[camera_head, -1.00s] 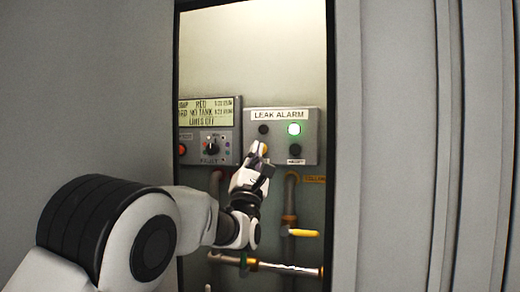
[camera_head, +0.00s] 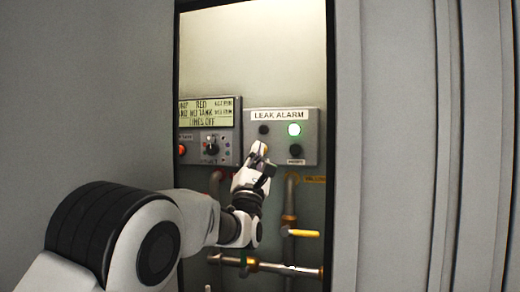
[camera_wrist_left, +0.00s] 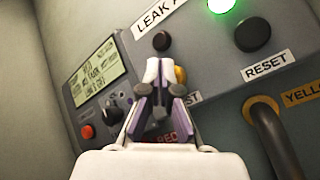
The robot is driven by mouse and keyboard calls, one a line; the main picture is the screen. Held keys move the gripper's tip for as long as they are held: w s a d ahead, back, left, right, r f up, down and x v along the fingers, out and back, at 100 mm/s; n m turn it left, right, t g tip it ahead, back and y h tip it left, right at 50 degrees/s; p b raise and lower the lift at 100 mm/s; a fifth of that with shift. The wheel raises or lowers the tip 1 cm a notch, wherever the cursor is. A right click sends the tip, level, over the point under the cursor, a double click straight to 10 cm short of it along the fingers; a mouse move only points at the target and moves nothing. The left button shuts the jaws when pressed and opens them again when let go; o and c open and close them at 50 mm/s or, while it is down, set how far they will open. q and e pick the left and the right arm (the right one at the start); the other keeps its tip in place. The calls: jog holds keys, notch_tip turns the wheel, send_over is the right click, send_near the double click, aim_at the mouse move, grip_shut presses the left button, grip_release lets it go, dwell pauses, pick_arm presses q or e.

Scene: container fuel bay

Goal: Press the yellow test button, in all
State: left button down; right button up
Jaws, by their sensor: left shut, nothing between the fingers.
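The yellow test button (camera_head: 265,147) is on the lower left of the grey LEAK ALARM panel (camera_head: 311,142), mostly hidden behind my left gripper (camera_head: 257,151). In the left wrist view the yellow button (camera_wrist_left: 180,74) shows just right of the fingertips of my left gripper (camera_wrist_left: 162,72). The fingers are shut with nothing between them and point at the panel. I cannot tell whether the tips touch the button. My right gripper is not in view.
The panel also has a lit green lamp (camera_head: 294,129), a dark lamp (camera_head: 263,129) and a black reset button (camera_head: 295,150). A display box (camera_head: 208,112) with a knob stands left. Pipes with a yellow-handled valve (camera_head: 303,233) run below. Bay walls close in both sides.

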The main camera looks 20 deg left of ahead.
pick_arm(q)
jog(key=shift+w, duration=0.35)
dwell(0.6)
jog(key=shift+s+b, duration=0.85)
jog(key=shift+b, duration=0.3)
